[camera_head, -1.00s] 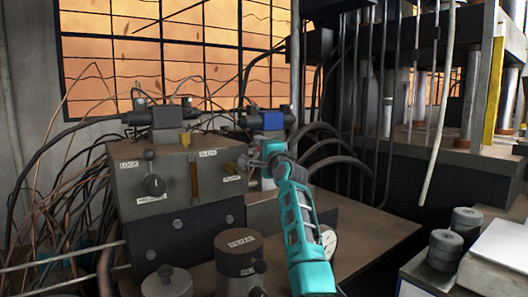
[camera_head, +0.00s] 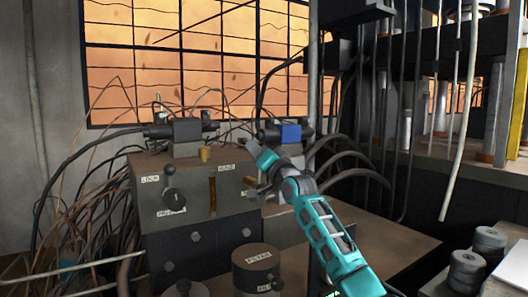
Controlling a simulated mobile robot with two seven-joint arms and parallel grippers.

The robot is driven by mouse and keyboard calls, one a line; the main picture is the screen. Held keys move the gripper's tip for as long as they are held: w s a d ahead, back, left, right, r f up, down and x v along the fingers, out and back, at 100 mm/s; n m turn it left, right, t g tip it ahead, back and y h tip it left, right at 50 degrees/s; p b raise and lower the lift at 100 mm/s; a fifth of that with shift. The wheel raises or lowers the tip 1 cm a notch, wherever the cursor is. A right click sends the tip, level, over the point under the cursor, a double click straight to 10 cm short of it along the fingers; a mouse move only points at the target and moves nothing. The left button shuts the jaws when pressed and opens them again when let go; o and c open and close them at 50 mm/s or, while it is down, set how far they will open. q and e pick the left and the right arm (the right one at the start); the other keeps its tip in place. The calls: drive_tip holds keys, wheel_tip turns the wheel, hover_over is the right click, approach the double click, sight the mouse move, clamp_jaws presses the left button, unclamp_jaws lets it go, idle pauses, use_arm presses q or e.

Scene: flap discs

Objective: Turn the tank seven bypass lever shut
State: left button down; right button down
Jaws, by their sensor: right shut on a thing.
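A dark valve block (camera_head: 205,228) stands on the bench in the middle of the view. Its front carries a black knob with a lever on the left (camera_head: 172,200), a brass-coloured sight strip (camera_head: 213,194) and small white labels. The print is too small to read for tank seven. My right gripper (camera_head: 251,190), on the teal arm from the lower right, is at the block's right front edge. Its jaws are shut on a small part there, seemingly the bypass lever, which they largely hide. My left gripper is out of view.
A round dark labelled canister (camera_head: 257,267) stands in front of the block. A valve with a blue part (camera_head: 290,132) and thick black hoses (camera_head: 345,160) are behind my arm. Dark cylinders (camera_head: 488,240) stand at the right. The brown bench top (camera_head: 390,235) is clear right of my arm.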

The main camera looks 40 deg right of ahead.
drive_tip(key=shift+a+n+y, duration=0.4)
drive_tip(key=shift+a+n, duration=0.2)
drive_tip(key=shift+n, duration=0.1)
drive_tip(key=shift+w+f, duration=0.1)
drive_tip(key=c, duration=0.8)
unclamp_jaws()
drive_tip(key=v, duration=1.3)
